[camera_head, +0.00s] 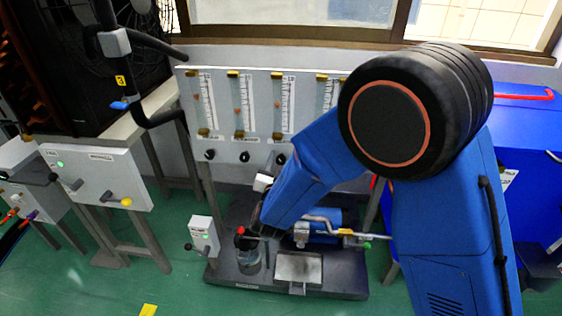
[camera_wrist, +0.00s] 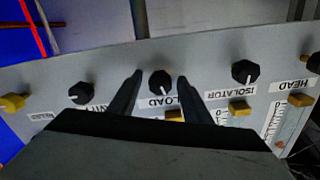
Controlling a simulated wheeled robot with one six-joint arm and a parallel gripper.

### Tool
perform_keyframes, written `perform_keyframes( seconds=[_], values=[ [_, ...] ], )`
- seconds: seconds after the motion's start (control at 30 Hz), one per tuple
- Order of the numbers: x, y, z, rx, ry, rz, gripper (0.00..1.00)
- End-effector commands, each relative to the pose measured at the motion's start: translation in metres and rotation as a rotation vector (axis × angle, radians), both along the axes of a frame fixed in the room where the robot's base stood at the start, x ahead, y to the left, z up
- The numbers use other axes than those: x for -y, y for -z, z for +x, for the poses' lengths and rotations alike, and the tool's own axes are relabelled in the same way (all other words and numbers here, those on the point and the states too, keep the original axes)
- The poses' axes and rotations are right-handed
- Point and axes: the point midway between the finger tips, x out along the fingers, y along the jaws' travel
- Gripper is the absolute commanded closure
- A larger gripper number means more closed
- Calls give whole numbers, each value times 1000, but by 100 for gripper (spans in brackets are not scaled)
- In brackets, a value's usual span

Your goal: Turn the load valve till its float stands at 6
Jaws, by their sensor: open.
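In the wrist view, which is upside down, the black load valve knob (camera_wrist: 161,81) with a white pointer line sits on the grey panel above its LOAD label (camera_wrist: 162,102). My gripper (camera_wrist: 160,73) is open, with one dark finger on each side of this knob. A gap shows on both sides; contact cannot be told. In the head view the load knob (camera_head: 281,158) is third from the left, under the third scale tube (camera_head: 287,103). The load float's reading is too small to tell. My blue arm hides most of the gripper there.
The isolator knob (camera_wrist: 243,71) and another black knob (camera_wrist: 81,93) flank the load knob. Yellow-brown tube fittings (camera_wrist: 239,108) stick out close by. Below the panel stands a dark bench base (camera_head: 330,279) with a small box (camera_head: 203,236). A white panel (camera_head: 97,176) is at left.

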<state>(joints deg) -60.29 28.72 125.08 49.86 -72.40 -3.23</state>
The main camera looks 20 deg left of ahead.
Motion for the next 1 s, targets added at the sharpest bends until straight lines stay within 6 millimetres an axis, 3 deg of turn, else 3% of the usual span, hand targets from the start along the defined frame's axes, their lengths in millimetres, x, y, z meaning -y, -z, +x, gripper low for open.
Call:
perform_keyframes(
  seconds=[0.17, 0.37, 0.9, 0.93, 1.0],
  values=[
    [0, 0, 0, 0, 0, 0, 55],
    [0, 0, 0, 0, 0, 0, 97],
    [0, 0, 0, 14, 0, -60, 97],
    [0, 0, 0, 14, 0, -60, 72],
    [0, 0, 0, 14, 0, -59, 55]
  ],
)
